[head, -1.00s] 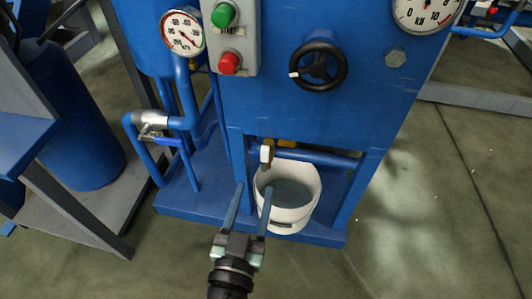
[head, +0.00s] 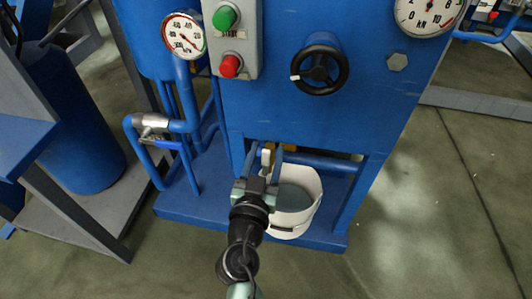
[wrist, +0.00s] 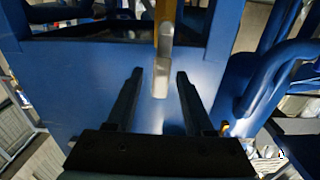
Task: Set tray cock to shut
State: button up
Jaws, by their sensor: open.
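The tray cock is a small brass valve with a pale lever handle (head: 266,158), low on the blue machine above the white bucket. In the wrist view the pale handle (wrist: 161,76) runs down from a brass part at the top edge, and its end lies between the two fingers. My gripper (head: 264,152) is open, its fingers on either side of the handle in the head view. In the wrist view my gripper (wrist: 159,75) shows gaps on both sides of the handle, with no clear contact. The cock's body is partly hidden.
A white bucket (head: 301,216) stands on the blue base below the cock. A blue pipe (head: 320,163) runs behind it. To the left is a pipe valve with a blue lever (head: 166,144). Above are a black handwheel (head: 320,70) and red button (head: 230,66).

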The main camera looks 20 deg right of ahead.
grip_shut()
dwell(1.3)
